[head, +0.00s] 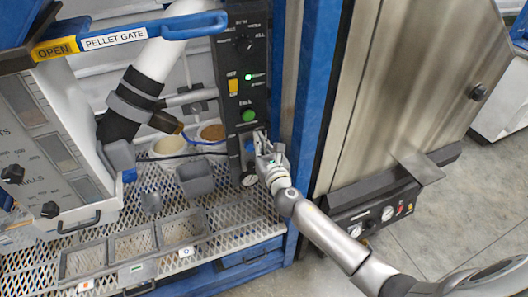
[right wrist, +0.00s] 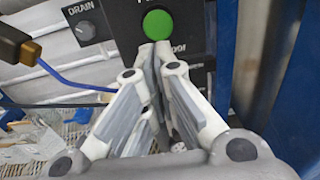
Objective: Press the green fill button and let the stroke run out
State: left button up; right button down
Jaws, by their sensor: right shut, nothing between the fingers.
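The green fill button (head: 249,116) is round and sits on the black control panel (head: 238,60). It also shows large in the right wrist view (right wrist: 158,24), on the dark panel face. My right gripper (head: 262,140) is shut and empty, just below the green button in the head view. In the right wrist view its fingertips (right wrist: 152,48) lie at the button's lower edge; whether they touch it I cannot tell. A blue button (head: 249,146) is partly hidden beside the gripper. My left gripper is not in view.
A yellow switch (head: 233,86) and a lit green lamp (head: 248,77) sit above the button. A drain knob (right wrist: 85,31) and a blue cable (right wrist: 65,78) are to the left. Grey bins (head: 132,245) stand on the mesh shelf. A blue post (head: 312,80) rises at right.

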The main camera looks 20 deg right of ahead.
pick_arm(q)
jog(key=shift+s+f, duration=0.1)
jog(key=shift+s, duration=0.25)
pick_arm(e)
jog(key=s, duration=0.4)
jog(key=shift+s+a+r, duration=0.15)
jog(key=shift+s+a, duration=0.05)
jog(key=shift+s, duration=0.1)
